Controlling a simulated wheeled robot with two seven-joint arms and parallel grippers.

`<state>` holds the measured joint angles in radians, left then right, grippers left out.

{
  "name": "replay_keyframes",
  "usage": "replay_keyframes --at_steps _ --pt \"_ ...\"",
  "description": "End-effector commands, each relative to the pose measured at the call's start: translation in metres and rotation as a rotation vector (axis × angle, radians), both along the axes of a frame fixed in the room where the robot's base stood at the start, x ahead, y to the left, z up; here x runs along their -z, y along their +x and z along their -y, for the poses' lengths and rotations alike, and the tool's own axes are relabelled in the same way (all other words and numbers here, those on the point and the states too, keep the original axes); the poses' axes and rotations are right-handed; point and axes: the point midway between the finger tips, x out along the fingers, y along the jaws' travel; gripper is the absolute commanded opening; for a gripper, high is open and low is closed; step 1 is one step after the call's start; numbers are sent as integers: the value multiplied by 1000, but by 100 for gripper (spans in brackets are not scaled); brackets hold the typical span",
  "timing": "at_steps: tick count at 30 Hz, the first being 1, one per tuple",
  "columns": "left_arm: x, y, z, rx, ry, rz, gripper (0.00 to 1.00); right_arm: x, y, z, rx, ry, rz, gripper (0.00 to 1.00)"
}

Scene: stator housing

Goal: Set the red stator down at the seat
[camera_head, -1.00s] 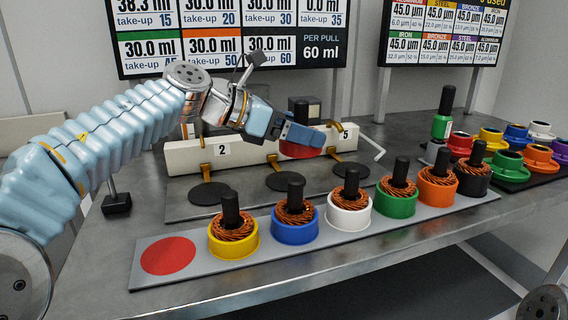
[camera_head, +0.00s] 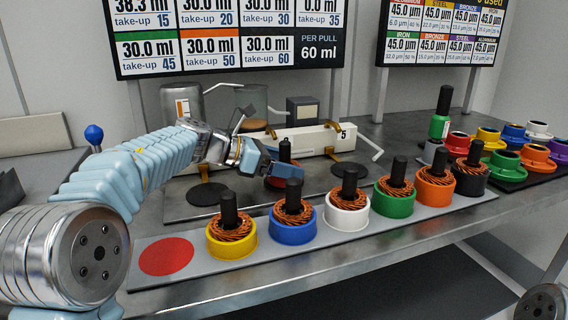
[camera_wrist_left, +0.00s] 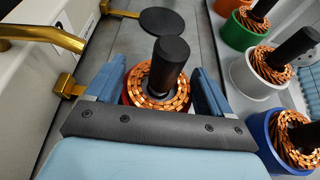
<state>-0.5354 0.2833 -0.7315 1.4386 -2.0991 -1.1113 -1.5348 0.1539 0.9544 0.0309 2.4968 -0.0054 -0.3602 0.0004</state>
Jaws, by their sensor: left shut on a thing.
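The red stator (camera_head: 277,183), a red ring with copper windings and a dark upright post, is between the fingers of my left gripper (camera_head: 283,173). In the left wrist view the gripper (camera_wrist_left: 158,95) is shut on it, with a blue finger on each side of the copper windings (camera_wrist_left: 140,86); the post stands up in the middle. The red round seat (camera_head: 166,256) is an empty flat disc at the left end of the grey strip (camera_head: 205,274), nearer and further left than the gripper. My right gripper is not in view.
On the strip, a yellow stator (camera_head: 232,243), a blue one (camera_head: 292,230), a white one (camera_head: 347,215) and several others stand in a row right of the red disc. Behind are black round pads (camera_head: 207,194) and a white beam (camera_head: 305,138).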

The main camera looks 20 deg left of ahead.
Motion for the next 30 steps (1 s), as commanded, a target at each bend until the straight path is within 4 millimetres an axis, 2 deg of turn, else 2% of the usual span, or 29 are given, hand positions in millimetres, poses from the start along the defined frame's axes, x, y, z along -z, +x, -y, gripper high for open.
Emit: replay_keyframes --at_steps 5,6,9,17,19,30 --pt "3 0 0 0 -1 2 33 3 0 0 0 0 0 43" --pt "2 0 0 0 0 0 86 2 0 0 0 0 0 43" --pt "2 0 0 0 0 0 100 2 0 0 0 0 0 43" --pt "-2 0 0 0 0 0 100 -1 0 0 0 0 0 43" --pt "-3 -3 -5 -2 -1 2 100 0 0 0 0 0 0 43" --pt "-34 -44 -67 -3 -2 3 100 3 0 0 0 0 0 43"
